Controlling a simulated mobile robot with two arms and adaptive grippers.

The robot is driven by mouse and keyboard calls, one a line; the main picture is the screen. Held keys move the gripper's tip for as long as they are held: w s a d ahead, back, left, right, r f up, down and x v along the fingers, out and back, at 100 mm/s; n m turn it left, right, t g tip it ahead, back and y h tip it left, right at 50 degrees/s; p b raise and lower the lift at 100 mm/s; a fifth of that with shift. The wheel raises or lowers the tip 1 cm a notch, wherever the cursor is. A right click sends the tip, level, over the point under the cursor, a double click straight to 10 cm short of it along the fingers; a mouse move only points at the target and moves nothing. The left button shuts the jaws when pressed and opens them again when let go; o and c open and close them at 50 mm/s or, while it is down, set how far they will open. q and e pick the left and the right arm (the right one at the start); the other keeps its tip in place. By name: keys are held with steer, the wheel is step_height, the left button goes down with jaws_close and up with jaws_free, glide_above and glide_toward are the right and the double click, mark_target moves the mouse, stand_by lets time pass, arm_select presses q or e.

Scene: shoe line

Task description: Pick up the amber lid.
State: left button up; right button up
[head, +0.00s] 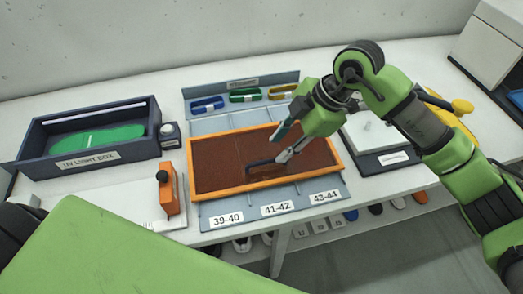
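The amber lid (222,170) is a brown panel with an orange rim. It lies over the middle of a grey-blue sorting tray (245,213), whose back and front strips show. A dark bar handle (262,163) stands on the lid, its right end near my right gripper. My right gripper (279,147) comes in from the upper right above the lid, with its two fingers spread apart and nothing seen between them. One fingertip is close to the handle; I cannot tell if they touch. My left gripper is not in view; a green link of mine fills the lower left.
A dark UV light box (90,155) with a green sole stands left. An orange block with a black knob (167,195) stands close to the lid's left edge. Blue, green and yellow pieces (244,95) sit behind. A white device (375,135) stands right. Shoes lie under the table.

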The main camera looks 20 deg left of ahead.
mark_target(269, 160)
steer(key=shift+s+a+f, duration=0.1)
steer(key=shift+a+f, duration=0.3)
steer(key=shift+f, duration=0.05)
steer(key=shift+a+f, duration=0.15)
steer(key=shift+f, duration=0.05)
steer(key=x, duration=0.1)
steer(key=p+x, duration=0.2)
steer(key=x, duration=0.1)
steer(key=shift+s+d+f, duration=0.1)
steer(key=shift+d+f, duration=0.1)
steer(key=shift+d, duration=0.05)
steer(key=shift+a+f, duration=0.25)
steer(key=shift+f, duration=0.3)
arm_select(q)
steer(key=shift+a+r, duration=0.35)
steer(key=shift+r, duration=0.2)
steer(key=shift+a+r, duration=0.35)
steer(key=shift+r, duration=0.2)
arm_select(e)
steer(key=shift+r, duration=0.1)
jaws_close()
